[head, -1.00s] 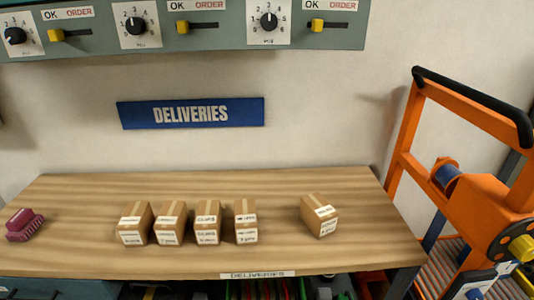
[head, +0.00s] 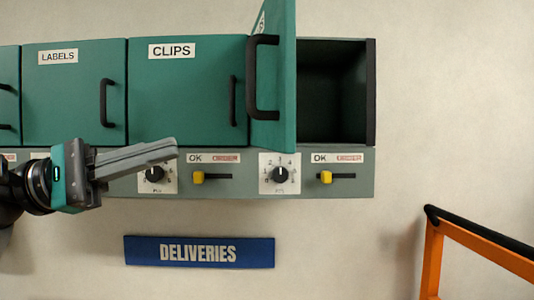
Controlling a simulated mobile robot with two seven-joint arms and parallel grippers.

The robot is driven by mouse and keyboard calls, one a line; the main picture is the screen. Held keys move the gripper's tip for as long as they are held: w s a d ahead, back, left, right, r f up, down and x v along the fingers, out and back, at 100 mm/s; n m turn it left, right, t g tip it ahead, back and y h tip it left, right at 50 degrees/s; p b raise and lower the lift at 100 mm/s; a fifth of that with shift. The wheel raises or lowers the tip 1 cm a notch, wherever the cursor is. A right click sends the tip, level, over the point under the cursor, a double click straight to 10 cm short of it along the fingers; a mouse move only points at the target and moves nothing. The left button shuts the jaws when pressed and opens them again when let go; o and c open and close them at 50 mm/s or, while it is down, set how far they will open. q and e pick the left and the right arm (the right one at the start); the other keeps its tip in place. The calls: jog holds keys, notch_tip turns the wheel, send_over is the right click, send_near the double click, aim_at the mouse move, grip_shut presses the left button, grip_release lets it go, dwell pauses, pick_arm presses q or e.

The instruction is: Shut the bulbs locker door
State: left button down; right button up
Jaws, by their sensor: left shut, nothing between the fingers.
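The locker door (head: 278,95) at the right end of the row is green and stands swung open toward me. Its black handle (head: 254,75) faces left. Its label is cut off and mostly unreadable. The open locker (head: 333,92) behind it is dark and looks empty. My left gripper (head: 172,148) is shut and empty, in front of the strip below the clips locker, left of and lower than the open door, apart from its handle. My right gripper is not in view.
The clips locker (head: 185,105) and labels locker (head: 72,105) are closed. Dials (head: 280,174) and yellow sliders (head: 325,177) line the strip below. A blue deliveries sign (head: 199,252) hangs underneath. An orange frame (head: 432,260) stands at lower right. The wall right of the lockers is clear.

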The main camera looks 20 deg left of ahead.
pick_arm(q)
jog(key=s+m+y, duration=0.1)
jog(key=s+m, duration=0.1)
jog(key=m+y+p, duration=0.2)
jog(key=m+p, duration=0.1)
jog(key=p, duration=0.3)
send_near(283, 152)
jog(key=x, duration=0.5)
jog(key=shift+d+r, duration=0.25)
jog(key=shift+w+d+f, duration=0.15)
jog(key=shift+w+d, duration=0.2)
jog(key=shift+d, duration=0.25)
